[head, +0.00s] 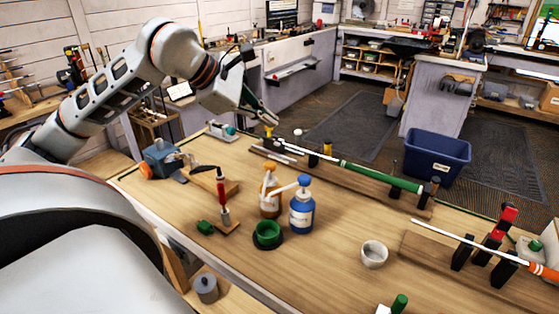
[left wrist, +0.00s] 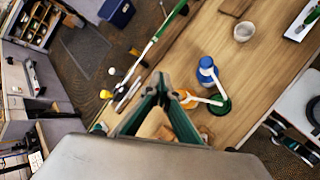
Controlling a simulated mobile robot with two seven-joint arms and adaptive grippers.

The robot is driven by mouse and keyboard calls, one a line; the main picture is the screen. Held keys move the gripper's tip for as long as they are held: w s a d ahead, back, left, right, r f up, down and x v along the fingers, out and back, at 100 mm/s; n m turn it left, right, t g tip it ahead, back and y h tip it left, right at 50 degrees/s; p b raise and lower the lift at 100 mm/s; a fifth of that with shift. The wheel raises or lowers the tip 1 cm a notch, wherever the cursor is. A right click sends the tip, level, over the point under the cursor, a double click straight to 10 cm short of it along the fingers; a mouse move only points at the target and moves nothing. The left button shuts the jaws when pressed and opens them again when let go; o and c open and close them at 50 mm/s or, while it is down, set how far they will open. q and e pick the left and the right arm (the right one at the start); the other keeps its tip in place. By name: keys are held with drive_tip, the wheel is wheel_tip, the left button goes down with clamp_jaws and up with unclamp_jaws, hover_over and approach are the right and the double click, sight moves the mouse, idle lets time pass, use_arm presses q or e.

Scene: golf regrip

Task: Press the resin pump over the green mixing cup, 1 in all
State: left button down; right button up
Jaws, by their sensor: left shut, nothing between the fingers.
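A green mixing cup (head: 267,231) stands in a dark round base on the workbench, and it also shows in the left wrist view (left wrist: 222,106). Behind it stand an amber pump bottle (head: 269,204) with an orange head and a blue pump bottle (head: 302,219) with a blue head. Both have white spouts angled toward the cup. I cannot read which one is labelled resin. My left gripper (head: 274,121) is shut and empty, above the far side of the bench, well behind the bottles. It also shows in the left wrist view (left wrist: 161,78). My right gripper is out of view.
A white bowl (head: 374,254) stands to the right. A red-handled tool (head: 222,199) on a wooden block and a blue vise (head: 160,157) are at left.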

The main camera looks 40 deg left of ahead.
use_arm(q)
drive_tip(key=shift+s, duration=0.15)
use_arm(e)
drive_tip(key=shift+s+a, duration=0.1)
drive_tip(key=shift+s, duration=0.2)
use_arm(q)
drive_tip(key=shift+f, duration=0.1)
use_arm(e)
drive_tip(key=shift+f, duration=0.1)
use_arm(q)
drive_tip(key=b, duration=0.2)
hover_over(268, 165)
wheel_tip(268, 165, down, 6)
drive_tip(key=shift+r, duration=0.15)
drive_tip(key=shift+f+b, duration=0.85)
drive_tip(key=shift+f, duration=0.05)
drive_tip(key=shift+f+b, duration=0.55)
drive_tip(key=shift+b, duration=0.15)
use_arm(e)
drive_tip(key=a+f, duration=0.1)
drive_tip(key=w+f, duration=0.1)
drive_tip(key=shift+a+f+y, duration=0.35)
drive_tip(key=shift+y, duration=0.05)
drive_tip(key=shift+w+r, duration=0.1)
use_arm(q)
drive_tip(key=shift+f, duration=0.1)
